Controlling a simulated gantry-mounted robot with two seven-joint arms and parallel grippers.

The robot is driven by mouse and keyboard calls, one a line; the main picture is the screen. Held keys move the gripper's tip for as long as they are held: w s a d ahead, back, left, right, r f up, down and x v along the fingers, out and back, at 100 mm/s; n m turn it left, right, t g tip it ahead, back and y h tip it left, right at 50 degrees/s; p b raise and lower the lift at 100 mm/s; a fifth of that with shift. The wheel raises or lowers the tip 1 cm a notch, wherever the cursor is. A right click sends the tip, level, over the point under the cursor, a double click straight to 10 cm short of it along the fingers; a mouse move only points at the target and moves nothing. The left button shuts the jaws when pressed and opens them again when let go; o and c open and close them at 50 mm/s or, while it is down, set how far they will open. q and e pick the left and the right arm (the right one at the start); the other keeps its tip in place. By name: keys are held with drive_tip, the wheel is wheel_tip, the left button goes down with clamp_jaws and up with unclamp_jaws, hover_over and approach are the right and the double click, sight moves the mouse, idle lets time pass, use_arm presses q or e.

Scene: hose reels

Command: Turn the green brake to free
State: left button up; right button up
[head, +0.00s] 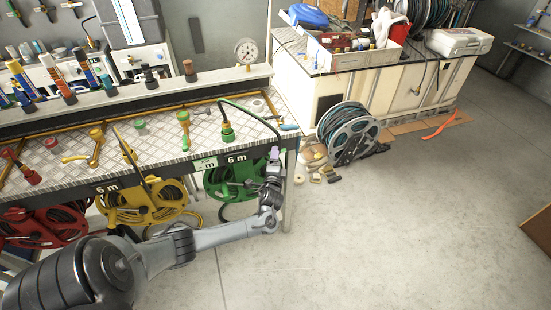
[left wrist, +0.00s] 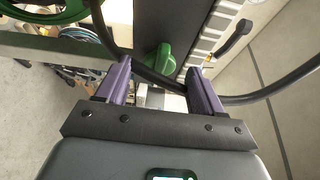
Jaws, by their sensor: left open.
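The green hose reel (head: 216,186) hangs under the front edge of the bench, right of the yellow and red reels. Its rim also shows in the left wrist view (left wrist: 40,14) at the upper left. A green knob-like part, which looks like the green brake (left wrist: 153,62), is ahead of my left gripper, between its two purple fingers in the picture. My left gripper (head: 274,156) is at the bench's right front corner, beside the green reel. It is open and empty (left wrist: 158,72). I cannot tell which setting the brake is in. My right gripper is not in view.
A dark hose (left wrist: 245,98) crosses close by the left fingers. The yellow reel (head: 145,203) and red reel (head: 42,227) hang to the left. Fittings stand on the bench top (head: 160,130). A grey hose reel (head: 348,133) stands on the floor; open floor (head: 390,220) lies right.

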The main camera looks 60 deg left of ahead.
use_arm(q)
drive_tip(key=shift+x, duration=0.95)
drive_tip(key=shift+c, duration=0.4)
drive_tip(key=c, duration=0.9)
